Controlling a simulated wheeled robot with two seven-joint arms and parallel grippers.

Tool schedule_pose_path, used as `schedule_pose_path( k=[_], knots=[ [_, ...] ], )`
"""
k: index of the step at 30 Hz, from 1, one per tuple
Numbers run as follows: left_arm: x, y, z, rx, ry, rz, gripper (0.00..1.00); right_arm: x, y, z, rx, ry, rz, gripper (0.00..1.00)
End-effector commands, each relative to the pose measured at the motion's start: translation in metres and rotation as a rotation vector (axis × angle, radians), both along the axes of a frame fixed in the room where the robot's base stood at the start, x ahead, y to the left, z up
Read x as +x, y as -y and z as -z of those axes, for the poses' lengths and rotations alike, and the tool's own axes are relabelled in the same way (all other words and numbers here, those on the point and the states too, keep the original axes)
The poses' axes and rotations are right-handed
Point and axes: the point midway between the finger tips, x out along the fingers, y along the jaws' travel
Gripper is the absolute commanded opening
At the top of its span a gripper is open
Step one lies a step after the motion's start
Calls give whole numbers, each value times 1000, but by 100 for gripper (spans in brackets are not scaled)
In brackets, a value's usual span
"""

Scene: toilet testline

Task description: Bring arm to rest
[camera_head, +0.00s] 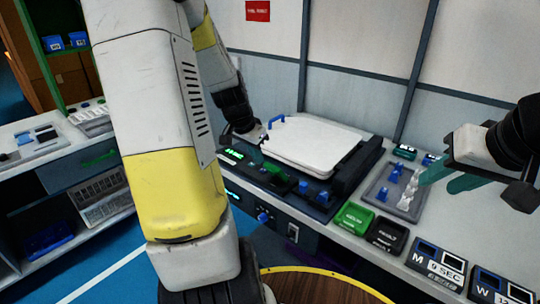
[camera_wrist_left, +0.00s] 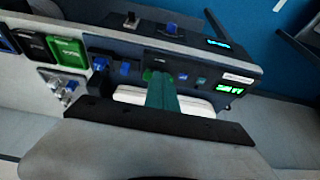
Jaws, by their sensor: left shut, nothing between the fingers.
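My left gripper (camera_head: 254,152) is at the front left of the white lidded unit (camera_head: 315,147), above the dark control panel (camera_head: 310,190). Its teal fingers are together and empty. They also show in the left wrist view (camera_wrist_left: 162,93), over the panel beside the white unit (camera_wrist_left: 135,96). My left arm fills much of the head view and hides part of the scene behind it. My right gripper (camera_head: 447,181) is at the right, above the counter near the grey tray (camera_head: 376,196). Its teal fingers are apart, with nothing visible between them.
The grey tray holds blue and clear pieces. Green (camera_head: 352,217) and black (camera_head: 386,234) boxes stand at the counter's front, with labelled bins (camera_head: 438,266) to their right. A wall stands behind the counter. Another workbench (camera_head: 50,150) is at the left, with blue floor (camera_head: 110,275) between.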

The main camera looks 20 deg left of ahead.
Motion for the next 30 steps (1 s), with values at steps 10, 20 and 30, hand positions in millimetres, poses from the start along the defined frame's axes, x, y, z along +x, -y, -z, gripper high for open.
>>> schedule_pose_path(
  k=[10,20,30],
  knots=[
    [2,1,-3,1,3,2,0,0,0,0,0,0,0,38],
    [-6,17,-25,4,18,-11,0,0,0,0,0,0,0,38],
    [-96,99,-128,-60,94,-142,0,0,0,0,0,0,0,38]
  ],
)
